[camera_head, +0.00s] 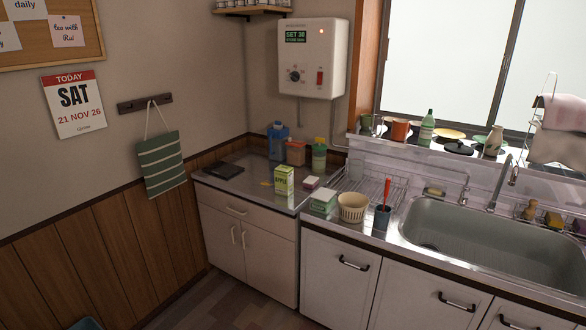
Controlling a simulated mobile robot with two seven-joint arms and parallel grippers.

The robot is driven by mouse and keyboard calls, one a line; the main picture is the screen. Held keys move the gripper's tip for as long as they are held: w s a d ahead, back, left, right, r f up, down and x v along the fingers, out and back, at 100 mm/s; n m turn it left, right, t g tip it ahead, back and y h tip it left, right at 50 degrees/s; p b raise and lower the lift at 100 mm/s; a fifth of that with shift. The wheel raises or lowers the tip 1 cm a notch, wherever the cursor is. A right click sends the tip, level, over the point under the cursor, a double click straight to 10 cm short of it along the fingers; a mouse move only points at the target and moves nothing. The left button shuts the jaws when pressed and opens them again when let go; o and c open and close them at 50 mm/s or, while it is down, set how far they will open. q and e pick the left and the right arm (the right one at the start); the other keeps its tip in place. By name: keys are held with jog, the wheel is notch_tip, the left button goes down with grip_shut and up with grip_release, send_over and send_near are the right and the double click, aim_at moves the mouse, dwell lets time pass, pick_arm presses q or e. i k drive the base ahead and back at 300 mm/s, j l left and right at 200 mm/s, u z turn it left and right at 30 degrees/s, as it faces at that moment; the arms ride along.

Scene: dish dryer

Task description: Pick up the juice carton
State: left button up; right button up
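The juice carton (284,181) is a small upright box, pale yellow-green with green lettering that seems to read "apple". It stands near the front edge of the counter (233,182), left of the sink. Nothing touches it from the front. Neither of my grippers shows in the head view, so their state cannot be seen.
Right of the carton are a small pink-and-white box (311,183), a pale green box (323,201), a ribbed cream bowl (353,207) and a dark cup (382,217). Behind stand a blue jug (278,143) and a green bottle (319,156). A black flat object (224,170) lies left.

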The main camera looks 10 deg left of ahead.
aim_at(283, 174)
jog(key=i+u, duration=0.1)
jog(key=i, duration=1.25)
jog(key=i+j, duration=0.75)
jog(key=j, duration=0.75)
jog(key=i+j, duration=0.15)
jog(key=j, duration=0.25)
jog(key=i+j+u, duration=0.1)
jog(key=j, duration=0.3)
